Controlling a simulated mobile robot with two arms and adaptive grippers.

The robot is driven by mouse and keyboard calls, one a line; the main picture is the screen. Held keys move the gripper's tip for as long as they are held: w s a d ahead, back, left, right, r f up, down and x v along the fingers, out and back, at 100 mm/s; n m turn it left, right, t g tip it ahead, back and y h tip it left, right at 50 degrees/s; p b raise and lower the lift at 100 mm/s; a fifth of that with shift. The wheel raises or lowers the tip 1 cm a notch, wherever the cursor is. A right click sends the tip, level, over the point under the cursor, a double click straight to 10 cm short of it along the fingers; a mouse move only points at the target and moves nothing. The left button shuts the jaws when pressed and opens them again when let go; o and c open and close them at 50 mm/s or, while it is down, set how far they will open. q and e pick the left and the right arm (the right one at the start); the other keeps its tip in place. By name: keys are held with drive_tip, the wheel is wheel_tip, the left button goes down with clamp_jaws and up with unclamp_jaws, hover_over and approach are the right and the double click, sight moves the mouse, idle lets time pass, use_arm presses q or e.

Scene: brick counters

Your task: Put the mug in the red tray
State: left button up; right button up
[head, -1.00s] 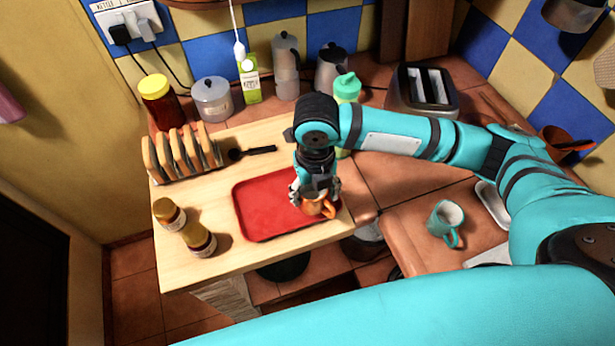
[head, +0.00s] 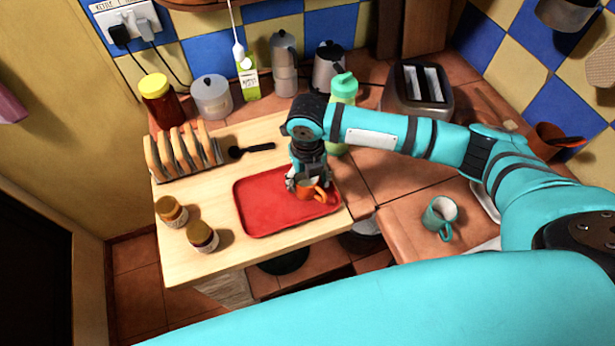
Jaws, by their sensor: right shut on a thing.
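The orange mug (head: 304,192) is in my right gripper (head: 306,181), which is shut on it from above. The mug's handle points to the right, and the gripper hides part of its body. The mug is over the right part of the red tray (head: 262,208), inside its rim as seen from here. I cannot tell whether its base touches the tray. The rest of the tray is empty. My left gripper is out of view.
The tray lies on a wooden board (head: 195,262) with two small jars (head: 202,236), a toast rack (head: 182,152) and a black utensil (head: 252,151). A green bottle (head: 343,90) stands behind my right arm. A teal mug (head: 440,217) stands on the right counter.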

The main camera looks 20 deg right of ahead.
drive_tip(key=o, duration=1)
drive_tip(key=shift+o, duration=1.1)
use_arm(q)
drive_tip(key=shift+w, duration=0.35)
use_arm(e)
drive_tip(key=shift+o, duration=0.5)
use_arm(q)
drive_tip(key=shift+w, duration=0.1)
use_arm(e)
drive_tip(key=shift+r, duration=0.1)
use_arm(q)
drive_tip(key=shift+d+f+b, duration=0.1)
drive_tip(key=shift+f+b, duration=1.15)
use_arm(e)
wheel_tip(320, 180, up, 12)
